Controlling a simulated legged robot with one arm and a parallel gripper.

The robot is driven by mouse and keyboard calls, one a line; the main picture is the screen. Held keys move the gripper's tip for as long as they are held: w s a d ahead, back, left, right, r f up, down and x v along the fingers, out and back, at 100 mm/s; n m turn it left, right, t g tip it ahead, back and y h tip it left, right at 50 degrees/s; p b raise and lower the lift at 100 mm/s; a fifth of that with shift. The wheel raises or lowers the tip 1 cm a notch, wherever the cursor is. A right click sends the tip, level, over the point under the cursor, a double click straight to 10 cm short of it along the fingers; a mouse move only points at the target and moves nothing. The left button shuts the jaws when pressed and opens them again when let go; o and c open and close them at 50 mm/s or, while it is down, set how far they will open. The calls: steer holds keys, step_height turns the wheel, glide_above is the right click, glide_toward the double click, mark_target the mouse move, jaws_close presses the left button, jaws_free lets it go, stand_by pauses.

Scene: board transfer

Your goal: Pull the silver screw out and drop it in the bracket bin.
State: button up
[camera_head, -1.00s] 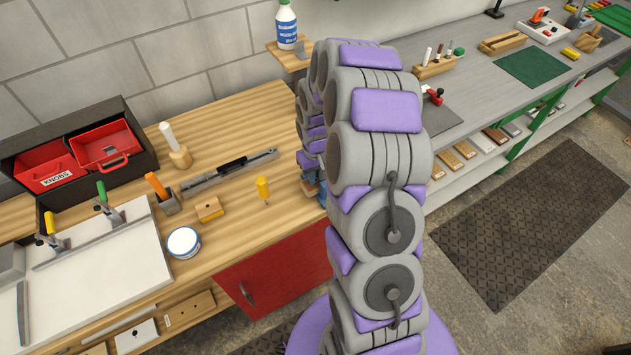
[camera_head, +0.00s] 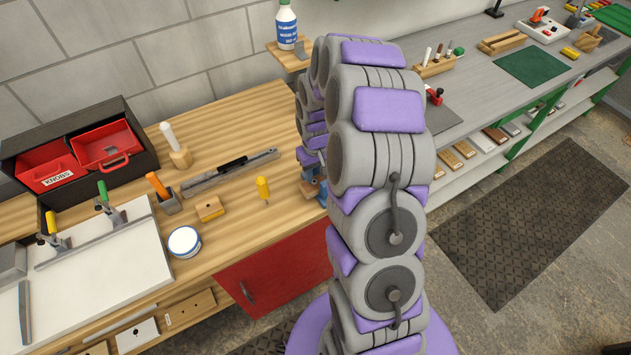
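I cannot make out the silver screw in this view. No bin marked for brackets can be read; the one legible bin label is KNOBS, on a red bin (camera_head: 52,175) at the left of the wooden bench. My arm stands in the middle of the picture and bends over toward the bench. My gripper is hidden behind the arm's own links, around the right end of the wooden bench. A small blue tool or fixture (camera_head: 311,186) shows partly beside the arm there.
A second red bin (camera_head: 107,150) sits in the dark case. A yellow-handled screwdriver (camera_head: 263,189), a wooden block (camera_head: 209,208), a white round tub (camera_head: 184,242) and a long metal rail (camera_head: 229,172) are on the wooden bench (camera_head: 225,255).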

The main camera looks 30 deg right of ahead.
mark_target(315, 180)
steer(key=shift+o, duration=0.7)
step_height(315, 180, up, 17)
steer(key=p, duration=0.2)
steer(key=s+a+r+b, duration=0.1)
steer(key=s+a+r, duration=0.1)
steer(key=s+a, duration=0.4)
steer(key=s+a+r+b, duration=0.1)
steer(key=s+a+r, duration=0.25)
steer(key=s, duration=0.45)
steer(key=s+a+f+g+b, duration=0.1)
steer(key=s+a, duration=0.1)
steer(key=s, duration=0.7)
steer(key=s+a+f+b, duration=0.1)
steer(key=s+a, duration=0.1)
steer(key=s, duration=0.7)
steer(key=shift+s+a+f+g, duration=0.15)
steer(key=shift+a+g, duration=0.25)
